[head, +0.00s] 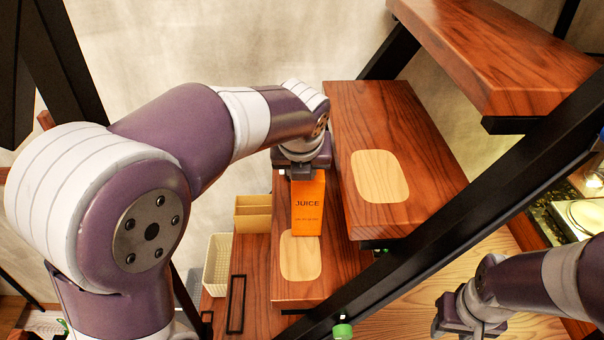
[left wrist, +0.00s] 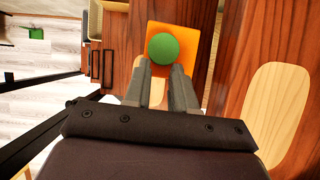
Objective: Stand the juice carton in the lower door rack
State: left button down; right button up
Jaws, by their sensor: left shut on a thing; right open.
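The orange juice carton (head: 308,208) is upright, with its JUICE label facing me in the head view. My left gripper (head: 302,174) is shut on its upper part from above. In the left wrist view, the carton (left wrist: 184,38) shows from above with its round green cap (left wrist: 163,47) near the fingertips (left wrist: 167,75). The carton is over or on a wooden stair tread (head: 292,291) with a pale oval patch (head: 299,258); I cannot tell whether it touches. My right gripper (head: 456,318) is open and empty at the lower right. I cannot make out a door rack.
A higher tread (head: 405,110) with another pale oval (head: 380,176) is right of the carton, and a still higher one (head: 500,50) is at the upper right. A black slanted beam (head: 440,250) crosses the right side. A tan box (head: 252,222) and cream basket (head: 217,262) stand left.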

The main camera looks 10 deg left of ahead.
pick_arm(q)
jog(key=shift+w+a+f, duration=0.1)
jog(key=shift+w+f, duration=0.15)
jog(key=shift+f, duration=0.45)
jog(key=shift+s, duration=0.2)
jog(key=c, duration=1.2)
grip_release()
jog(key=shift+f, duration=0.15)
jog(key=shift+o, duration=1.4)
